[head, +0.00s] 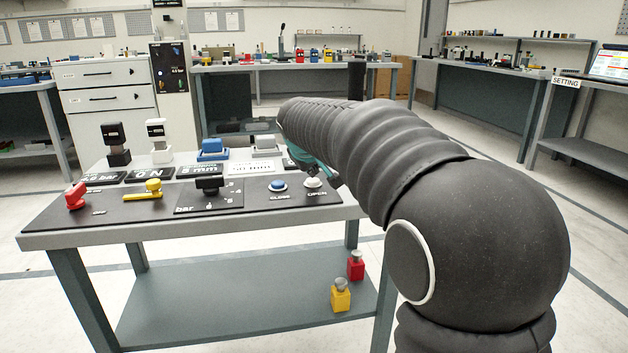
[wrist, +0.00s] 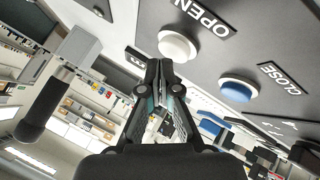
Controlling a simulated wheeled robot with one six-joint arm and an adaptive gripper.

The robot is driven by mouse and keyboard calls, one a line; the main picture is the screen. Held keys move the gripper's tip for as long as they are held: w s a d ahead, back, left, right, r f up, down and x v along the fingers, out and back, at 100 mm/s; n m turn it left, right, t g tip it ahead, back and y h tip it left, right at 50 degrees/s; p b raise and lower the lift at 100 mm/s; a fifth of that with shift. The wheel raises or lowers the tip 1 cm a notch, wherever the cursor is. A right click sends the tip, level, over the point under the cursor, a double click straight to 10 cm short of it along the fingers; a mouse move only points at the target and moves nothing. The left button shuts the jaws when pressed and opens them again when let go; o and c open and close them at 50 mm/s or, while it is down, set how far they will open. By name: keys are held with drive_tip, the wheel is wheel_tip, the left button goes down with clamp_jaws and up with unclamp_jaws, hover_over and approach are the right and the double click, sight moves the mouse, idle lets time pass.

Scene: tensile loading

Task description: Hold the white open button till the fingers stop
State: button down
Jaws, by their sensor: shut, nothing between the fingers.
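The white open button (head: 313,183) sits at the right end of the dark control panel, above its OPEN label. In the wrist view the white button (wrist: 177,46) is a round cap in a ring beside the OPEN plate (wrist: 207,15). My gripper (wrist: 158,66) is shut, with its fingertips together close to the white button. In the head view my gripper (head: 322,178) is mostly hidden behind my arm. I cannot tell whether the tips touch the button. The blue CLOSE button (head: 278,185) is just left of the white one; it also shows in the wrist view (wrist: 238,90).
The panel holds a black knob (head: 208,185), a yellow lever (head: 152,188) and a red knob (head: 75,196). Behind them stand blue (head: 213,149) and grey (head: 264,145) blocks. A yellow (head: 340,297) and a red (head: 355,266) piece stand on the lower shelf.

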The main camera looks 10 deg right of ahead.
sight(312, 181)
drive_tip(key=shift+f+b, duration=0.4)
drive_tip(key=shift+f, duration=0.1)
idle(0.5)
idle(1.9)
drive_tip(key=shift+r+p, duration=0.8)
drive_tip(key=shift+r, duration=0.2)
drive_tip(key=shift+r+p, duration=1.95)
drive_tip(key=shift+r, duration=0.5)
